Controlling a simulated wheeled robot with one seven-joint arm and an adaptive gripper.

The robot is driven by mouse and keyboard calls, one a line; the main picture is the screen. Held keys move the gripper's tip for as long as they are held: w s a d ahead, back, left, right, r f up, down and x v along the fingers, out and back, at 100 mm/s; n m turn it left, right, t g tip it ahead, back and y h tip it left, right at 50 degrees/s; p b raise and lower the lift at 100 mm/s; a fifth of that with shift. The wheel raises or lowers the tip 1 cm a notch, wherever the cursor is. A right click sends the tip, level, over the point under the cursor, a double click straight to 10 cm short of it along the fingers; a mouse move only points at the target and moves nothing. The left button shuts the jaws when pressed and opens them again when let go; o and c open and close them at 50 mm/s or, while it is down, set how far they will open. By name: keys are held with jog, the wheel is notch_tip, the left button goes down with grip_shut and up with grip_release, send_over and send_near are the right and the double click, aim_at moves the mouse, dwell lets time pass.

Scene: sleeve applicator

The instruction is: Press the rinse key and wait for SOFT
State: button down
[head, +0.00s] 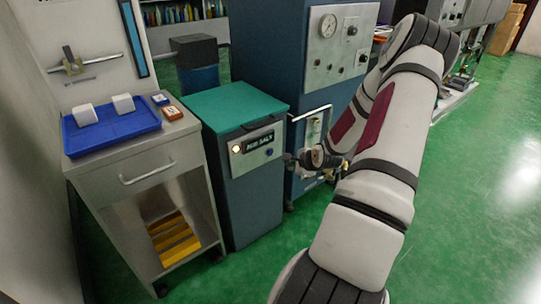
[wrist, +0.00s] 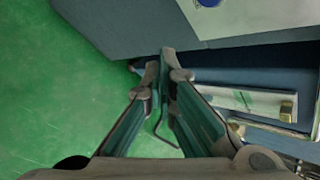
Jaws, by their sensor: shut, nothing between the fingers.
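A dark blue-grey cabinet with a teal lid (head: 235,106) stands in the middle of the head view. The blue key also shows at the top edge of the wrist view (wrist: 208,2). My gripper (head: 297,158) is just right of the panel, apart from the key. In the wrist view its fingers (wrist: 167,62) are shut and empty, below and left of the key.
A grey cart on the left bears a blue tray (head: 112,131) with two white blocks, and two small boxes beside it. A tall blue machine with a gauge (head: 327,25) and a handle stands right behind the cabinet. Green floor is open at the right.

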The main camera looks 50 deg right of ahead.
aim_at(270, 152)
jog(key=w+d+b, duration=0.1)
jog(key=w, duration=0.6)
jog(key=shift+d+b, duration=0.35)
jog(key=shift+b, duration=0.05)
dwell(1.1)
jog(key=shift+w+d, duration=0.1)
jog(key=shift+w, duration=0.25)
jog(key=shift+w, duration=0.4)
dwell(0.6)
jog(key=shift+p, duration=0.3)
jog(key=shift+s+p, duration=0.45)
jog(key=shift+s, duration=0.35)
